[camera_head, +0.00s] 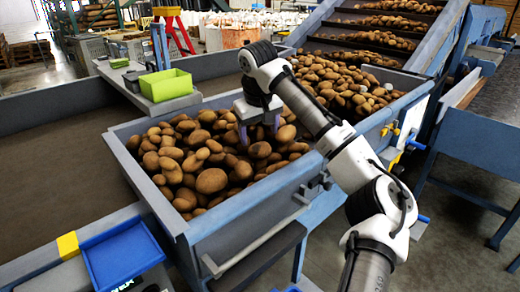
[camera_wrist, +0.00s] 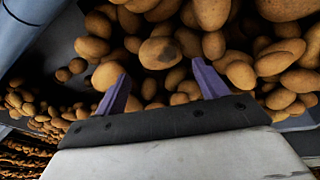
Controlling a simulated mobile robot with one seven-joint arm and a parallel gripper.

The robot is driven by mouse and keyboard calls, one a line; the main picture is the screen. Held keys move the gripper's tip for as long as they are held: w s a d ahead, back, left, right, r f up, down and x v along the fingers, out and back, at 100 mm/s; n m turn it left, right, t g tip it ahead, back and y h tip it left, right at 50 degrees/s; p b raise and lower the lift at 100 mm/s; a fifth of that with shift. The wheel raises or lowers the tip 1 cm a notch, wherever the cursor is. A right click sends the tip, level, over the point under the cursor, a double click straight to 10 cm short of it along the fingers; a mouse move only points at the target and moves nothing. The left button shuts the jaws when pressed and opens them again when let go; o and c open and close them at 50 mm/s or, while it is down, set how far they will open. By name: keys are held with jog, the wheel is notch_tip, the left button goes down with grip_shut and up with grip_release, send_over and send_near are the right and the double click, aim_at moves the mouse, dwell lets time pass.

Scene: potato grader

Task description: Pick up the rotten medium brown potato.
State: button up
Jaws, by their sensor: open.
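A medium brown potato (camera_wrist: 158,53) with a dark patch on its right side lies on the pile in the wrist view, just beyond and between my fingertips. My gripper (camera_wrist: 159,72) is open, with its two purple fingers apart and nothing visible held between them. In the head view, my gripper (camera_head: 260,130) points down just over the heaped potatoes, in the right half of the grader's bin. I cannot tell there which potato is the one with the dark patch. The wrist view does not show clearly whether the fingers touch any potatoes.
Other potatoes crowd closely around it. The blue-grey bin wall (camera_head: 255,204) runs along the front. A green box (camera_head: 166,85) stands on the ledge behind, and a blue tray (camera_head: 121,254) is at front left. A potato-carrying conveyor (camera_head: 380,38) rises at back right.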

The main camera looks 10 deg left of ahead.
aim_at(259, 145)
jog(key=shift+s+p+x, duration=0.1)
jog(key=shift+p+x, duration=0.35)
jog(key=shift+x, duration=0.9)
jog(key=shift+s+p+x, duration=0.15)
jog(key=shift+p+x, duration=0.3)
jog(key=shift+x, duration=0.9)
jog(key=c, duration=0.8)
jog(key=shift+r, duration=0.1)
